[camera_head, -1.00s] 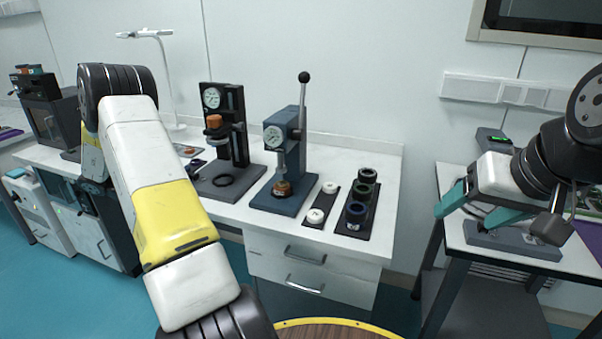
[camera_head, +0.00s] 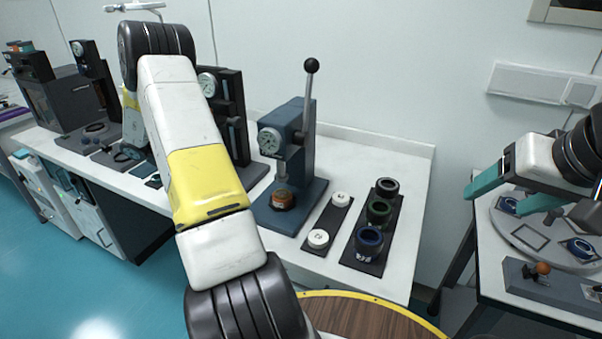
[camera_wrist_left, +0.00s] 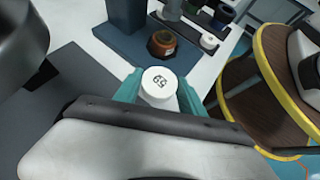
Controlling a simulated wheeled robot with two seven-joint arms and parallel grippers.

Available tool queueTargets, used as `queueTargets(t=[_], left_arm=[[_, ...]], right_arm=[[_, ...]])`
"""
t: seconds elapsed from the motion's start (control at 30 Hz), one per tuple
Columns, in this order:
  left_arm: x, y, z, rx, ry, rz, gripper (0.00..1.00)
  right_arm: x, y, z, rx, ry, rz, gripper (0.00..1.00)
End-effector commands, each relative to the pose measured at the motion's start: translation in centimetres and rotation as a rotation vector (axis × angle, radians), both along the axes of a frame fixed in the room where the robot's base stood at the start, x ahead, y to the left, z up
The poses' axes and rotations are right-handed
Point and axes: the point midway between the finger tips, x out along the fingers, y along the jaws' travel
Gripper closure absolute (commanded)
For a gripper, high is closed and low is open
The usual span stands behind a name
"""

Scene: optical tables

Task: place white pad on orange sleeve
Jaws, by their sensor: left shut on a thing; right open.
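My left gripper (camera_wrist_left: 158,92) is shut on a white pad (camera_wrist_left: 159,80) with dark figures on its top, in the left wrist view. The orange sleeve (camera_wrist_left: 162,44) sits on the base of the blue press, beyond the held pad and apart from it. The sleeve also shows in the head view (camera_head: 283,199), under the press ram. In the head view my left arm hides its own gripper. My right gripper (camera_head: 513,194) is open and empty, over the right-hand table.
The blue lever press (camera_head: 302,140) stands mid-table. Right of it are a strip with two white pads (camera_head: 341,199) and a dark tray with black, green and blue rings (camera_head: 370,241). A black press (camera_head: 238,120) is partly behind my left arm. A round-topped stool (camera_head: 370,318) stands in front.

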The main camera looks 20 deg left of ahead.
Motion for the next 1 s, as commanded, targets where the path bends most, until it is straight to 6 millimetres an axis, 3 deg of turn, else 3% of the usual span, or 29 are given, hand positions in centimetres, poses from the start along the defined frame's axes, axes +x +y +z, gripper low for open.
queueTargets(t=[0.1,0.33,0.67,0.87,1.0], left_arm=[[1.5,-3.2,0.1,-0.003,-0.001,-0.006,0.92],[3.7,-8.0,0.1,-0.002,0.000,-0.004,0.92],[5.0,-10.5,0.0,-0.001,0.000,-0.002,0.92],[6.5,-13.8,0.0,-0.003,-0.001,-0.004,0.92],[6.4,-13.5,-1.5,0.001,0.001,-0.001,0.92]], right_arm=[[0.0,0.0,0.0,0.000,0.000,0.000,0.31],[0.0,0.0,0.0,0.000,0.000,0.000,0.31],[0.0,0.0,0.0,0.000,0.000,0.000,0.31],[0.0,0.0,0.0,0.000,0.000,0.000,0.31],[0.0,0.0,0.0,0.000,0.000,0.000,0.31]])
